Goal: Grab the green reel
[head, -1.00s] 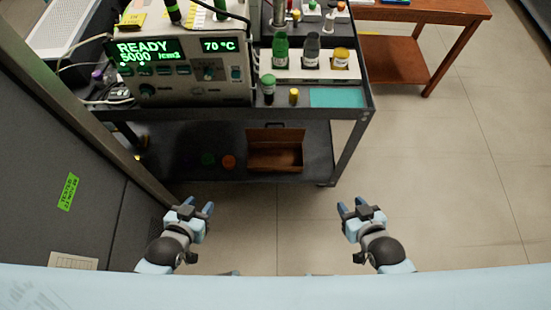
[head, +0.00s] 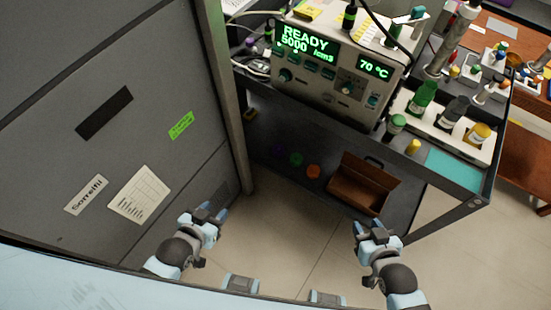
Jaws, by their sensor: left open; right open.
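A small round green thing (head: 296,159), which looks like the green reel, lies on the dark lower shelf of the cart, dim in the shade. An orange one (head: 313,171) lies right beside it, and a dark bluish one (head: 278,151) is barely visible to its left. My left gripper (head: 213,213) is open and empty, low in the view, in front of the shelf and to the left of the green reel. My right gripper (head: 367,228) is open and empty, in front of the shelf and to the right of it.
A brown open box (head: 362,184) stands on the lower shelf (head: 262,130), right of the reels. The upper shelf carries a classifier unit (head: 335,75) and bottles (head: 421,97). A grey cabinet (head: 110,110) closes off the left. Floor (head: 290,235) is free in front of the cart.

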